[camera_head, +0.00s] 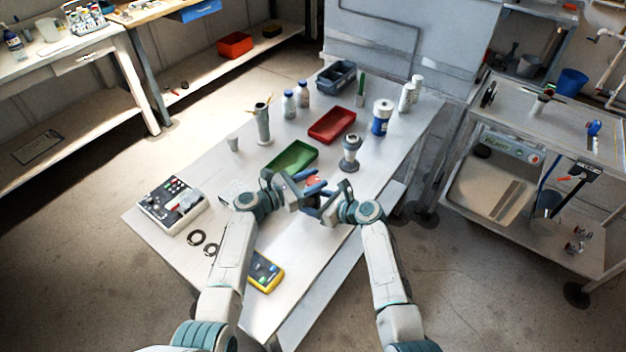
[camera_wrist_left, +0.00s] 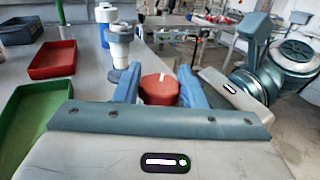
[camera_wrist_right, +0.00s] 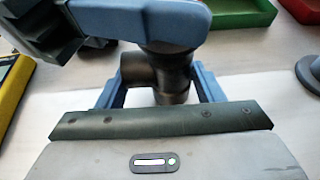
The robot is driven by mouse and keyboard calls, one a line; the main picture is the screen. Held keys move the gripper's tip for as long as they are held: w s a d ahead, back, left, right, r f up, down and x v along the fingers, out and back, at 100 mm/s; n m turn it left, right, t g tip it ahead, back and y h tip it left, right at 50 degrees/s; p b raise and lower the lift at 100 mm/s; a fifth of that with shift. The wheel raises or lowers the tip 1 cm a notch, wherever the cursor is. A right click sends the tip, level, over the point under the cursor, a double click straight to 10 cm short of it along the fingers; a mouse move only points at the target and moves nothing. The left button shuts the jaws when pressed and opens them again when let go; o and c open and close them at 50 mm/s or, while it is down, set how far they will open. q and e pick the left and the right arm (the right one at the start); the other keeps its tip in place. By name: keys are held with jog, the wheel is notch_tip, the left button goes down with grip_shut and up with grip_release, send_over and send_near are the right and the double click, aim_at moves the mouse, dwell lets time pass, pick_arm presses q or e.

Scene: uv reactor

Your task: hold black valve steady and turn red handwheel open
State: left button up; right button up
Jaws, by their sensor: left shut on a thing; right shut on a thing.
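The red handwheel (camera_wrist_left: 160,88) sits between the blue fingers of my left gripper (camera_wrist_left: 158,86), which is shut on it. In the head view a bit of red (camera_head: 313,181) shows between my grippers. The black valve (camera_wrist_right: 168,76) is a dark pipe-shaped body between the fingers of my right gripper (camera_wrist_right: 158,88), which is shut on it. In the head view my left gripper (camera_head: 310,181) is just above my right gripper (camera_head: 314,203), close together. They hide most of the valve there. My left gripper also covers the top of the valve in the right wrist view.
A green tray (camera_head: 291,158) and a grey-white stand (camera_head: 350,152) are close behind the grippers. A red tray (camera_head: 332,125) and a blue-white bottle (camera_head: 381,117) stand farther back. A control box (camera_head: 171,206) and yellow meter (camera_head: 265,272) lie left and front. The table front right is clear.

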pick_arm(q)
jog(key=shift+f+n+t+y, duration=0.1)
jog(key=shift+n+t+y, duration=1.05)
jog(key=shift+t, duration=0.35)
jog(key=shift+n, duration=0.25)
jog(key=o, duration=1)
jog(key=v, duration=1.2)
jog(key=shift+s, duration=0.1)
